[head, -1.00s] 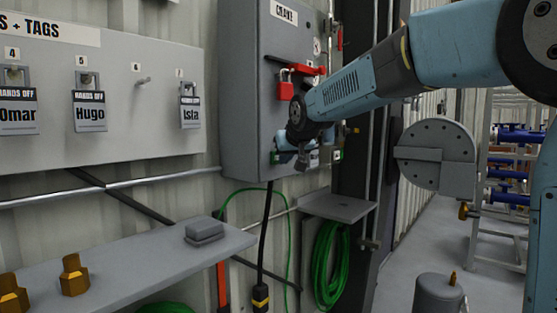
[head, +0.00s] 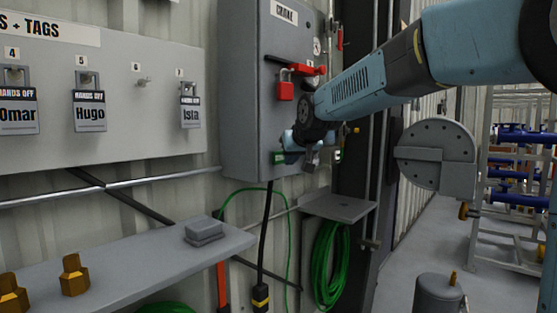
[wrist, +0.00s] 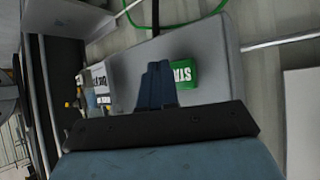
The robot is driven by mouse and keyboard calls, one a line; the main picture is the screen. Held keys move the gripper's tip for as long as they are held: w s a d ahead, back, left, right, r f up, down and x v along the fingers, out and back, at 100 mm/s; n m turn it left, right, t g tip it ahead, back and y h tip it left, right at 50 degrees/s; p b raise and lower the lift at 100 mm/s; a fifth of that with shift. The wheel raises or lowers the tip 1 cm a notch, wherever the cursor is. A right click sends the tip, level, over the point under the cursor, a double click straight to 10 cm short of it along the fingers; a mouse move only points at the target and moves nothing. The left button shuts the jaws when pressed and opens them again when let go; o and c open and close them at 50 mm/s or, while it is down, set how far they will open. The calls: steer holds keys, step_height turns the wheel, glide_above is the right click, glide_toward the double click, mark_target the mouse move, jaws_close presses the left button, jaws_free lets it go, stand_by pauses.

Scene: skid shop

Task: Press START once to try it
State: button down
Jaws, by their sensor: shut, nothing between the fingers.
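The grey CRANE box (head: 240,90) hangs on the wall in the head view. A green START plate (head: 278,157) is low on its front. In the wrist view the START plate (wrist: 186,75) is partly hidden behind my fingers. My gripper (head: 290,143) is shut and empty at the lower front of the box, close to the START plate. In the wrist view the closed blue fingers of my gripper (wrist: 158,78) point at the panel just left of the plate. I cannot tell whether they touch anything.
A red handle (head: 302,70) and red padlock (head: 284,91) are on the box above my gripper. White label plates (wrist: 100,77) lie left of the fingers in the wrist view. A grey shelf (head: 337,206) and coiled green hose (head: 328,262) are below right.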

steer(key=shift+s+d, duration=0.75)
steer(key=shift+d, duration=0.2)
steer(key=shift+s+d, duration=0.75)
steer(key=shift+d, duration=0.2)
steer(key=s+d+f+m+g+h, duration=0.1)
steer(key=s+d+f, duration=0.4)
steer(key=s, duration=0.5)
steer(key=s+d+f+m+g+h, duration=0.1)
steer(key=s+d+f+m+g, duration=0.1)
steer(key=s+d+f, duration=0.3)
steer(key=s+d+f+m+g+h, duration=0.1)
steer(key=s+d+f, duration=0.4)
steer(key=s, duration=1.2)
steer(key=d, duration=0.4)
steer(key=shift+d+f+h, duration=0.15)
steer(key=shift+f+h, duration=0.2)
steer(key=shift+h, duration=0.05)
